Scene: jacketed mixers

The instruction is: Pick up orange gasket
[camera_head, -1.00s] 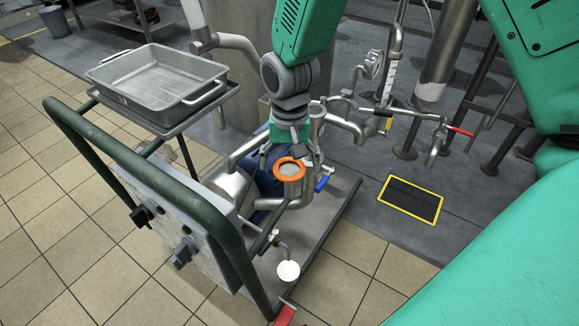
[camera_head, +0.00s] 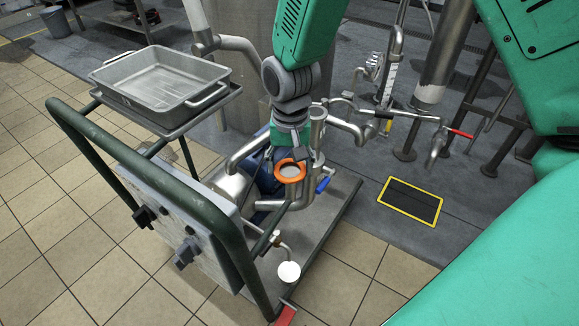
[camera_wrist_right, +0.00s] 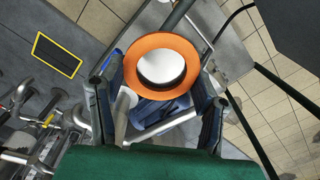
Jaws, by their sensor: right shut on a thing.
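The orange gasket (camera_head: 279,175) is a flat ring around a pale round centre. It sits at the top of the pipework on the wheeled cart, just below my right gripper (camera_head: 288,163). My right gripper is shut on the gasket, with fingers at opposite sides of it. In the right wrist view the gasket (camera_wrist_right: 165,41) lies between the fingers of the gripper (camera_wrist_right: 160,76). The exact finger contacts are hard to make out. Whether the gasket touches the pipe below cannot be told. My left gripper is not in view.
A metal tray (camera_head: 122,89) stands on the cart's raised shelf at left. The cart's dark green rail (camera_head: 213,213) rises in front. Pipes and a red-handled valve (camera_head: 440,140) stand at right. Tiled floor (camera_head: 60,220) is open at lower left.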

